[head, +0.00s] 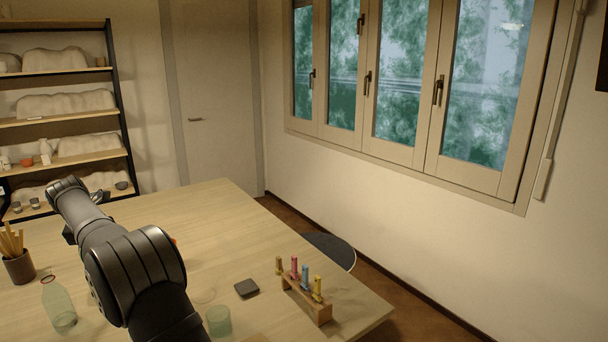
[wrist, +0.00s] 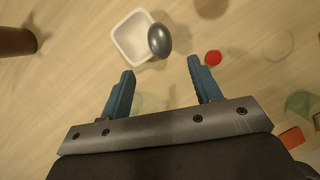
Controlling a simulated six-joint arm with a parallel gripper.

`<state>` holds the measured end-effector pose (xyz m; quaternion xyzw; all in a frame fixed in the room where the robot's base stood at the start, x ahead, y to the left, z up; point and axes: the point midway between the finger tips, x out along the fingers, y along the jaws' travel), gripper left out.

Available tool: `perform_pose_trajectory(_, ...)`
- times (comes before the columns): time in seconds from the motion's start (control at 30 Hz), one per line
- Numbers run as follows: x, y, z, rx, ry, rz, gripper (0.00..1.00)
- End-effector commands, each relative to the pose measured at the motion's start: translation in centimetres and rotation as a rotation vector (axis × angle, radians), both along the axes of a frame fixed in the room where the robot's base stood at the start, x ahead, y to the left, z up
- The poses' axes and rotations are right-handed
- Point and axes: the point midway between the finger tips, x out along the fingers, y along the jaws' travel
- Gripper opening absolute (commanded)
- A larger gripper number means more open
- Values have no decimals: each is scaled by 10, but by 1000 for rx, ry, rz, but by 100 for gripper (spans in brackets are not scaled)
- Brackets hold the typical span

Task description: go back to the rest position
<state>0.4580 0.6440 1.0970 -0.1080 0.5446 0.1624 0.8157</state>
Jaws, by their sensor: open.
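My gripper (wrist: 160,68) has its two blue fingers apart, with nothing held between them. It is above the wooden table (wrist: 70,85). In the wrist view, a white square dish (wrist: 121,42) lies just beyond the fingertips, with a dark grey rounded object (wrist: 159,40) at its right side. I cannot tell whether that object rests in the dish or over its edge. In the head view my arm reaches over the left part of the table (head: 225,215), and its links hide most of the gripper and the dish.
A pencil cup (head: 19,267) and a green bottle (head: 58,306) stand left of my arm. A green glass (head: 219,322), a dark coaster (head: 246,288) and a wooden rack (head: 317,310) with coloured tubes stand to the right. A red disc (wrist: 213,58) lies flat. The table's far part looks clear.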

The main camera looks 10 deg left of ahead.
Motion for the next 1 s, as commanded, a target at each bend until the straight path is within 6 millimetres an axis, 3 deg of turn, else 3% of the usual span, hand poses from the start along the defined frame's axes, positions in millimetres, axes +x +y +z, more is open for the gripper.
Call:
perform_pose_trajectory(0.17, -14, -5, 35, 2, -1, 2, 58)
perform_pose_trajectory(0.23, -7, -3, 14, -6, 4, -1, 58)
perform_pose_trajectory(0.77, 31, 12, -85, -2, 1, -1, 58)
perform_pose_trajectory(1.0, 33, 8, -34, 2, 0, -1, 58)
